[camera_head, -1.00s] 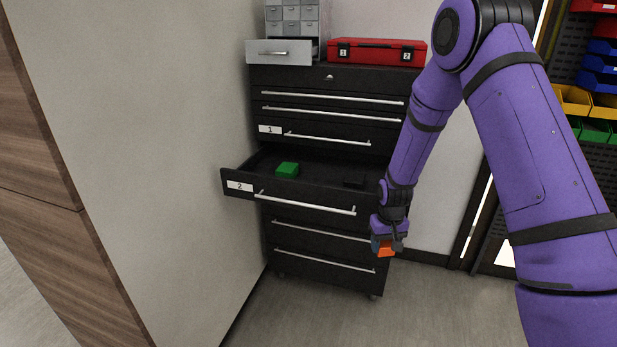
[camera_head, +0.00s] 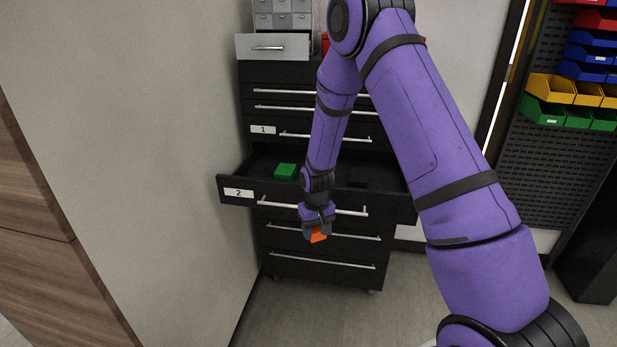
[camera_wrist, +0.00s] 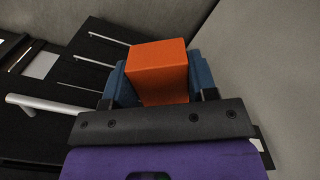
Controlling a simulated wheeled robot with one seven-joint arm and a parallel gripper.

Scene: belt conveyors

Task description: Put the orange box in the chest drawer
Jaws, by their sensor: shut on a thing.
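My gripper (camera_head: 318,230) is shut on the orange box (camera_head: 319,236) and holds it in front of the chest. In the wrist view the orange box (camera_wrist: 158,70) sits between the blue fingertips. The black chest (camera_head: 278,74) has its drawer labelled 2 (camera_head: 238,194) pulled open. A green box (camera_head: 285,171) and a dark item (camera_head: 357,183) lie in that drawer. The orange box is outside the drawer, in front of and below its front panel in the head view. My arm hides part of the drawer.
A grey small-parts cabinet (camera_head: 272,46) with an open drawer stands on the chest. A red case (camera_head: 325,42) there is mostly hidden by my arm. A grey wall (camera_head: 150,150) is close on the left. Coloured bins (camera_head: 555,88) hang at the right. Floor is clear before the chest.

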